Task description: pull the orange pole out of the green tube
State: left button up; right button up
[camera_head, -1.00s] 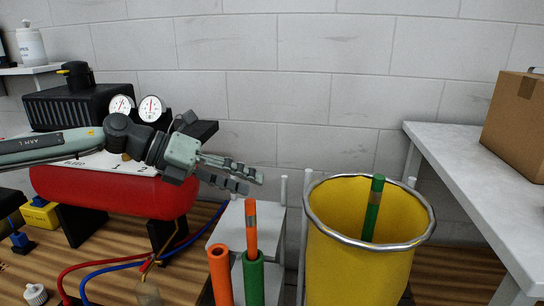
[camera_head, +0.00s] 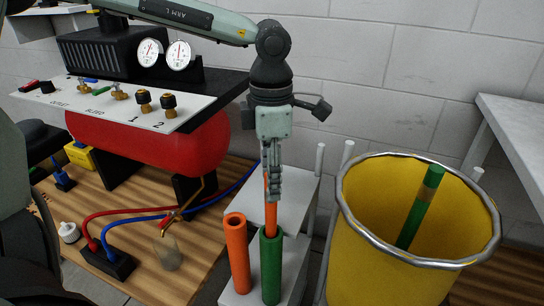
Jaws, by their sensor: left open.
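The orange pole (camera_head: 270,216) stands upright with its lower end inside the green tube (camera_head: 271,268). My left gripper (camera_head: 273,192) points straight down over the pole, with its fingers around or just in front of the pole's upper part. It is open, and the fingers hide the pole's top. I cannot tell whether a finger touches the pole. An empty-looking orange tube (camera_head: 238,256) stands just left of the green tube. My right gripper is not in view.
A yellow bin (camera_head: 372,262) with a metal rim stands to the right, holding a green pole (camera_head: 420,206). A red compressor tank (camera_head: 150,146) with gauges and a valve panel (camera_head: 120,104) is at the left. A grey shelf (camera_head: 515,140) is at the right.

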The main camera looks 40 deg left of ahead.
pick_arm(q)
jog(key=shift+f, duration=0.65)
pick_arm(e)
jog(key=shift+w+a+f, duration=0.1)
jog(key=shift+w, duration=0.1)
